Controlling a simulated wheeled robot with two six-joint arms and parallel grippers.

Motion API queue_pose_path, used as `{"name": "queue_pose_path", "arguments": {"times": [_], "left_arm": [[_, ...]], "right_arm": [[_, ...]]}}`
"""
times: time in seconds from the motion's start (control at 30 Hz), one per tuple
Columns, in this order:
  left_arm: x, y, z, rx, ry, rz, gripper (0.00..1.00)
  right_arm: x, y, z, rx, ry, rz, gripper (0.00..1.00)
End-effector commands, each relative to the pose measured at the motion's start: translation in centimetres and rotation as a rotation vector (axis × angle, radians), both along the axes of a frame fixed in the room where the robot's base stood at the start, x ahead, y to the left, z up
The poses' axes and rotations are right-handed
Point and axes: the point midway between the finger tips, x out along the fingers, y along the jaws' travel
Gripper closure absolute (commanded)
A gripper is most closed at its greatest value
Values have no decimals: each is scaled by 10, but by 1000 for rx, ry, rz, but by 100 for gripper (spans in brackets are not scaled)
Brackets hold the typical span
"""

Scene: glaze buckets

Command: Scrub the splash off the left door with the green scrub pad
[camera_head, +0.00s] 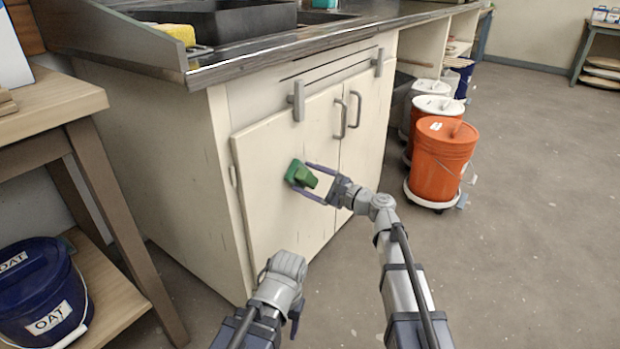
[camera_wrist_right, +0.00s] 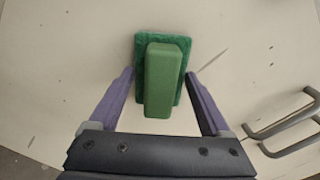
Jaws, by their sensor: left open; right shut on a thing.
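The green scrub pad (camera_head: 299,174) has a block-shaped grip on its back. My right gripper (camera_head: 308,178) is shut on it, with a purple finger on each side of the grip. In the right wrist view the pad (camera_wrist_right: 163,75) lies flat against or very close to the cream left door (camera_head: 262,170); contact cannot be told for sure. No clear splash shows on the door; the pad and gripper hide part of it. Small dark marks show on the cream surface. My left gripper (camera_head: 280,293) is open and empty, low in front of the cabinet.
Two bar handles (camera_head: 347,115) stand out right of the pad. Grey latches sit along the doors' top. The counter edge (camera_head: 270,62) overhangs above. Orange buckets (camera_head: 440,160) stand to the right, a wooden bench (camera_head: 55,105) to the left. The floor in front is clear.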

Motion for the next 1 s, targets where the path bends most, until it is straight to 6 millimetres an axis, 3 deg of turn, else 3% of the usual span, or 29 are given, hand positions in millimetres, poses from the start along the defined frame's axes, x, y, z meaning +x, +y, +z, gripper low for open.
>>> {"name": "queue_pose_path", "arguments": {"times": [0.5,1.0], "left_arm": [[0,0,0,0,0,0,41],[0,0,0,0,0,0,41]], "right_arm": [[-31,22,0,0,0,9,63],[-36,14,0,0,0,4,63]]}}
